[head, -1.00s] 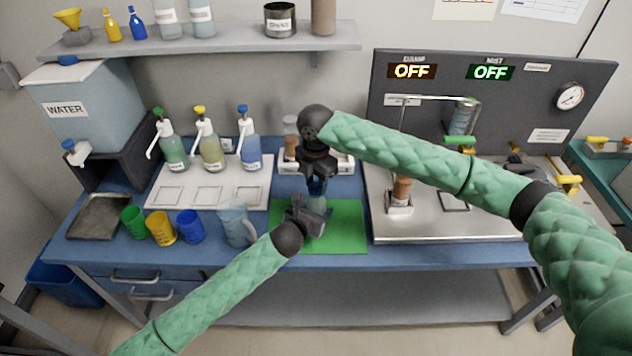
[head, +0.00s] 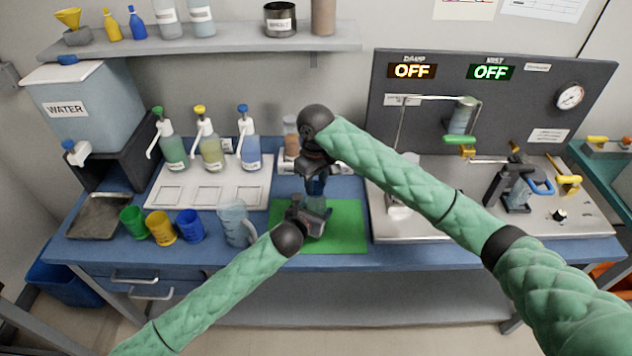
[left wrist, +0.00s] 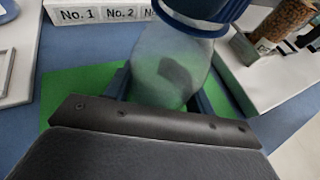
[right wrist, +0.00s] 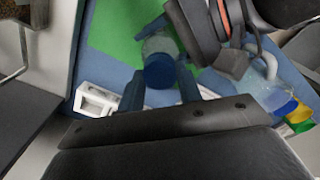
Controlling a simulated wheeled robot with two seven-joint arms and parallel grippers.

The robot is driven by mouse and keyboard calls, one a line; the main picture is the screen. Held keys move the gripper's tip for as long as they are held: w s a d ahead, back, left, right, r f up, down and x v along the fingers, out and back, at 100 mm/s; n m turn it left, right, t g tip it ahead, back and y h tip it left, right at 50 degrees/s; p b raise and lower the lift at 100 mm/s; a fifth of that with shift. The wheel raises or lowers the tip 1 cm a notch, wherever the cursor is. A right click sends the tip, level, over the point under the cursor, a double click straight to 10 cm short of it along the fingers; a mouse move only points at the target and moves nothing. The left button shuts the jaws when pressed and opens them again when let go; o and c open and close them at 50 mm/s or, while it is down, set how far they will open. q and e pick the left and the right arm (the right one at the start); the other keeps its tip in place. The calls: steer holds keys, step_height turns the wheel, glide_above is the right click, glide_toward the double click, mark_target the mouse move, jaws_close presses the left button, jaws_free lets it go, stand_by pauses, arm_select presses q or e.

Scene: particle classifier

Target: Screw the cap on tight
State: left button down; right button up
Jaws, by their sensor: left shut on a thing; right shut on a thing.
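A clear bottle (left wrist: 165,70) with a blue cap (left wrist: 208,14) stands upright over the green mat (head: 345,235). My left gripper (left wrist: 163,98) is shut on the bottle's body from the near side. My right gripper (right wrist: 160,84) is above it, shut on the blue cap (right wrist: 160,71), with a finger on each side. In the head view the bottle is mostly hidden between the two grippers, with some blue showing (head: 316,187). The cap sits on the bottle's mouth. I cannot tell how tight it is.
A clear jug (head: 235,224) and green, yellow and blue cups (head: 190,226) stand left of the mat. Pump bottles (head: 212,150) stand behind them. A metal-topped station (head: 450,222) is at the right. The mat's right part is clear.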

steer(key=m, duration=0.6)
steer(key=shift+m, duration=0.4)
steer(key=m, duration=0.7)
steer(key=shift+w, duration=0.1)
steer(key=m, duration=0.5)
steer(key=shift+m, duration=0.4)
steer(key=m, duration=0.4)
steer(key=o, duration=1)
steer(key=shift+c, duration=0.2)
steer(key=shift+r, duration=2.2)
steer(key=shift+c, duration=0.4)
